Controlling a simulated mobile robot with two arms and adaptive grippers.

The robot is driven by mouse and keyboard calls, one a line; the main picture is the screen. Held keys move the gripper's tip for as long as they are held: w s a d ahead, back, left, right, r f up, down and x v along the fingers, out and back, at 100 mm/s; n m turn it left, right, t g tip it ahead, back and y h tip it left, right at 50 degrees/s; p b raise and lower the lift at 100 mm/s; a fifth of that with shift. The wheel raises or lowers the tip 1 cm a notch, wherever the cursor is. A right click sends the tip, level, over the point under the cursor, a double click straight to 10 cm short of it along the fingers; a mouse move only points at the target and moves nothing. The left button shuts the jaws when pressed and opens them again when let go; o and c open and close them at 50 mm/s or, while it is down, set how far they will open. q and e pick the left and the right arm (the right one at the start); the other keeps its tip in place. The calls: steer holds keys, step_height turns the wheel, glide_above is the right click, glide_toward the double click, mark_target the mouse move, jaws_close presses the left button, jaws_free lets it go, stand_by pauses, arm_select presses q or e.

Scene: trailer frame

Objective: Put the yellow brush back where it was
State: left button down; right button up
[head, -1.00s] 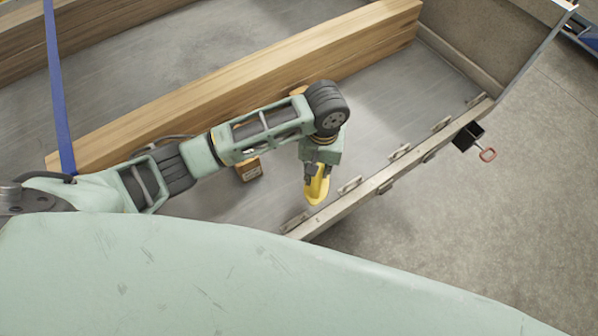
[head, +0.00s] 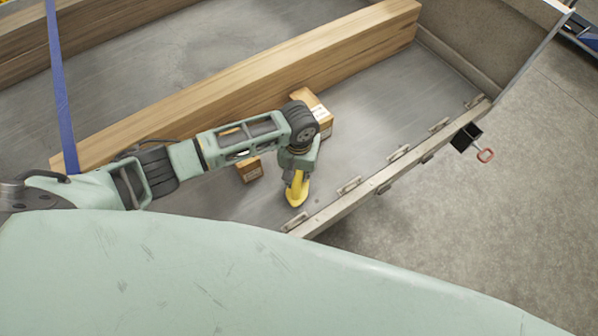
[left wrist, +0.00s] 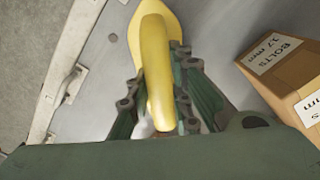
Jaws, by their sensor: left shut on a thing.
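The yellow brush (head: 296,192) is in my left gripper (head: 293,177), over the grey trailer bed near the side rail. In the left wrist view the brush (left wrist: 155,60) stands between the two fingers of my left gripper (left wrist: 157,100), which are shut on its handle. Its wide yellow end points away from the gripper. Whether the brush touches the bed is hard to tell. My right gripper is not in view.
A cardboard box (head: 318,110) lies beside the wooden beam (head: 250,85); in the wrist view a box labelled bolts (left wrist: 290,75) is close on the right. A smaller box (head: 249,169) sits under my arm. The metal rail (head: 375,181) edges the bed.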

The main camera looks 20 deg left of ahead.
arm_select(q)
steer(key=shift+f, duration=0.15)
steer(key=c, duration=1.6)
jaws_free()
step_height(320, 180, up, 12)
steer(key=shift+r, duration=0.2)
